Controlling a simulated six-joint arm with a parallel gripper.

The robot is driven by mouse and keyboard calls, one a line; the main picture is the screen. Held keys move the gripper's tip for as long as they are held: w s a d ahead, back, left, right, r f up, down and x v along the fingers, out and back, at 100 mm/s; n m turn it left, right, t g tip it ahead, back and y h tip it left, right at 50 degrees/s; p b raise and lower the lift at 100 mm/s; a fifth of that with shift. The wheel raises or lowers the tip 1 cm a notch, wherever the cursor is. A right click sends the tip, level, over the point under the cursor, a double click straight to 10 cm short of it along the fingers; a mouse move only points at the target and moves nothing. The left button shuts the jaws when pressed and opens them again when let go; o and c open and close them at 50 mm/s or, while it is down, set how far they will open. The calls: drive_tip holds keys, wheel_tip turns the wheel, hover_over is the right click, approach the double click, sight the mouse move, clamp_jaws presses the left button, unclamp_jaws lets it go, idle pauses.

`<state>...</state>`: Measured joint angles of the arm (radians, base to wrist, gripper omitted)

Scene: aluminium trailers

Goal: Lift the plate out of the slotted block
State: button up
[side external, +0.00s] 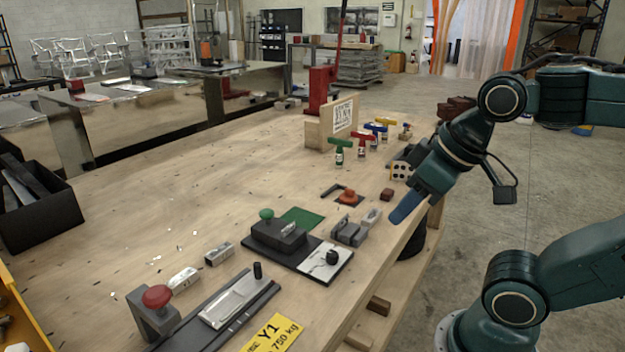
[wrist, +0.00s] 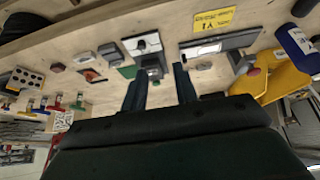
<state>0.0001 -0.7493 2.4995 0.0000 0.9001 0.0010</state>
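A grey block (side external: 349,231) with raised ridges and a groove stands near the right edge of the wooden table; it looks like the slotted block. It also shows in the wrist view (wrist: 108,50). I cannot make out a separate plate in its slot. A small silver piece (side external: 372,216) lies just beside it and shows in the wrist view (wrist: 84,57). My gripper (side external: 399,214) hangs over the table's right edge, above and to the right of the block, apart from it. In the wrist view my gripper (wrist: 159,68) has its two fingers spread, with nothing held between them.
A dark fixture with a green knob (side external: 280,234) sits left of the grey block, on a black base. Green, red and blue T-handles (side external: 362,141) stand farther back. The table's left middle is mostly clear.

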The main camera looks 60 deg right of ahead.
drive_tip(key=shift+w+r, duration=0.1)
drive_tip(key=w+d+m+g, duration=0.2)
drive_tip(key=w+m, duration=0.5)
drive_tip(key=w, duration=0.4)
drive_tip(key=w+d+m+g, duration=0.2)
drive_tip(key=w+m, duration=0.4)
drive_tip(key=w, duration=0.4)
drive_tip(key=w+d+f+m+g, duration=0.1)
drive_tip(key=w+d+f+m, duration=0.2)
drive_tip(key=w, duration=0.4)
drive_tip(key=shift+w+f+m+g, duration=0.3)
drive_tip(key=shift+f+m, duration=0.6)
drive_tip(key=shift+m, duration=0.1)
wheel_tip(320, 180, down, 9)
drive_tip(key=shift+r, duration=0.2)
drive_tip(key=shift+f, duration=0.1)
drive_tip(key=shift+w+f, duration=0.15)
drive_tip(key=shift+f, duration=2.35)
